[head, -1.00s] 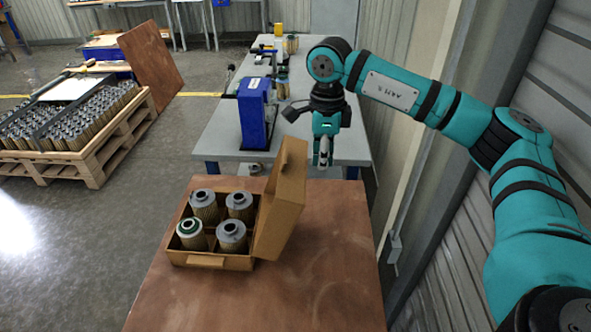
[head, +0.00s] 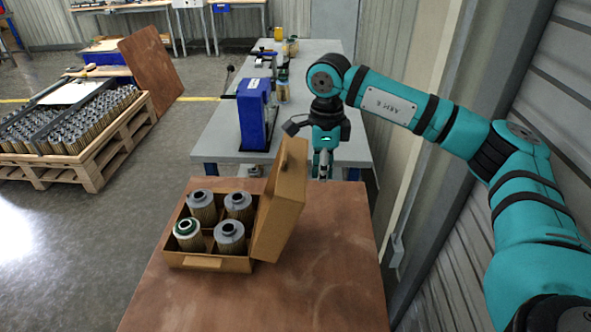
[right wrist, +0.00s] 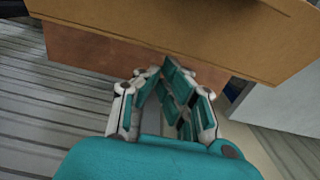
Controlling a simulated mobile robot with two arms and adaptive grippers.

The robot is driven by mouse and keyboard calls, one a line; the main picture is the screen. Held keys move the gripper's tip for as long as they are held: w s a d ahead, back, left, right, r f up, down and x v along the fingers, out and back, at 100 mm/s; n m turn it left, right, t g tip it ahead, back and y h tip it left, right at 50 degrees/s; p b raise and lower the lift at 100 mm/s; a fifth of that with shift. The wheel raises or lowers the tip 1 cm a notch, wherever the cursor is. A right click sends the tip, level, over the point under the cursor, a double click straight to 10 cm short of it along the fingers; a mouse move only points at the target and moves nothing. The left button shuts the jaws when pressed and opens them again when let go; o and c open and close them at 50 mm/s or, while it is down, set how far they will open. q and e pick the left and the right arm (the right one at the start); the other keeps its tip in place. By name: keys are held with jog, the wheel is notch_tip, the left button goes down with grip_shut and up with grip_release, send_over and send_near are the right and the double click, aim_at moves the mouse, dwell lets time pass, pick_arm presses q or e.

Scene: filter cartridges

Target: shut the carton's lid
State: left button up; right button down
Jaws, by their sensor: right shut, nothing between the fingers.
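The brown carton (head: 207,262) stands on the near table. Its lid (head: 281,200) is open, raised on the right side and tilted a little outward. Several filter cartridges (head: 230,236) stand in the carton's compartments. My right gripper (head: 322,176) is shut and empty, pointing down to the right of the lid's upper part, and looks apart from it in the head view. In the right wrist view the shut fingers (right wrist: 165,72) are seen close up, with a brown board, likely the lid (right wrist: 170,30), across the top. My left gripper is not in view.
The near wooden table (head: 330,270) is clear to the right of and in front of the carton. A grey bench (head: 222,135) with a blue device (head: 252,115) stands behind. A pallet crate of cartridges (head: 95,170) is at the left. A wall runs along the right.

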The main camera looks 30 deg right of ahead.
aim_at(294, 163)
dwell(0.4)
jog(key=shift+w+a+p, duration=0.2)
jog(key=shift+w+a, duration=0.25)
jog(key=shift+a, duration=0.3)
jog(key=shift+w+a+p, duration=0.15)
jog(key=shift+w+a, duration=0.3)
jog(key=shift+a, duration=0.3)
jog(key=shift+r, duration=0.1)
jog(key=shift+w+a+r+p, duration=0.55)
jog(key=shift+a+r+p, duration=0.15)
jog(key=shift+a+r, duration=0.15)
jog(key=shift+w+a, duration=0.1)
jog(key=shift+a, duration=0.1)
